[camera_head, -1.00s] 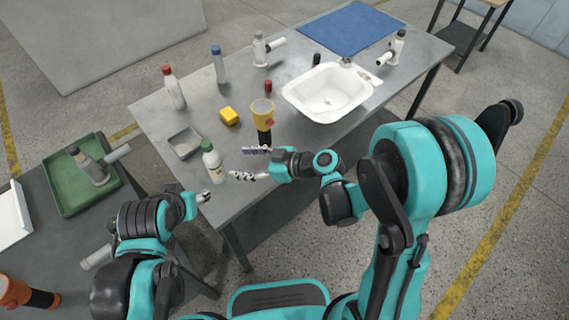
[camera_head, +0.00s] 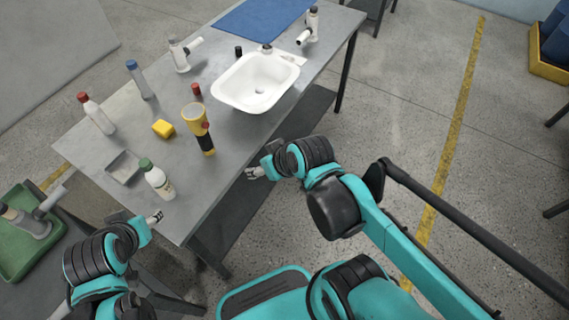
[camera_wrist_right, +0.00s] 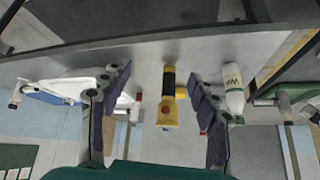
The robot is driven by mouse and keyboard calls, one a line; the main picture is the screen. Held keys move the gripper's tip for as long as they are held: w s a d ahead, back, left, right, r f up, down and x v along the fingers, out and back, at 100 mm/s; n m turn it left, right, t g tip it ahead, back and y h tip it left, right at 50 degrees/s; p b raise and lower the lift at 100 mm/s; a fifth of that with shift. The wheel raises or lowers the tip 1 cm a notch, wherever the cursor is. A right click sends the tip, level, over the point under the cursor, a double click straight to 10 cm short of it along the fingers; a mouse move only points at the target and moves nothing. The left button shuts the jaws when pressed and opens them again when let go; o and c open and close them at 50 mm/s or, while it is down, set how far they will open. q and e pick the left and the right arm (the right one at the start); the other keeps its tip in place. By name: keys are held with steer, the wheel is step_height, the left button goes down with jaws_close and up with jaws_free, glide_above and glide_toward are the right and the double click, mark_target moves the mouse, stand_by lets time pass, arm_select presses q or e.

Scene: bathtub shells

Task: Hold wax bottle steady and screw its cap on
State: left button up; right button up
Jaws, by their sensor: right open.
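The wax bottle (camera_head: 158,182) is white with a green cap (camera_head: 146,164) on its top. It stands upright near the front left corner of the grey table. My right gripper (camera_head: 254,173) is at the table's front edge, right of the bottle. In the right wrist view its fingers (camera_wrist_right: 161,85) are spread with nothing held between them.
A yellow and black flashlight (camera_head: 198,128) stands right of the bottle. A grey tray (camera_head: 124,167), yellow sponge (camera_head: 163,128), red-capped bottle (camera_head: 97,114), blue-capped bottle (camera_head: 140,80), loose red cap (camera_head: 196,89) and white basin (camera_head: 257,82) are on the table (camera_head: 225,165). A green tray (camera_head: 20,255) lies left.

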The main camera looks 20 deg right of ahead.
steer(key=s+d, duration=0.1)
steer(key=s+d+m+h, duration=0.1)
steer(key=s+d+r+m+h, duration=0.1)
steer(key=d, duration=0.1)
steer(key=shift+d, duration=0.1)
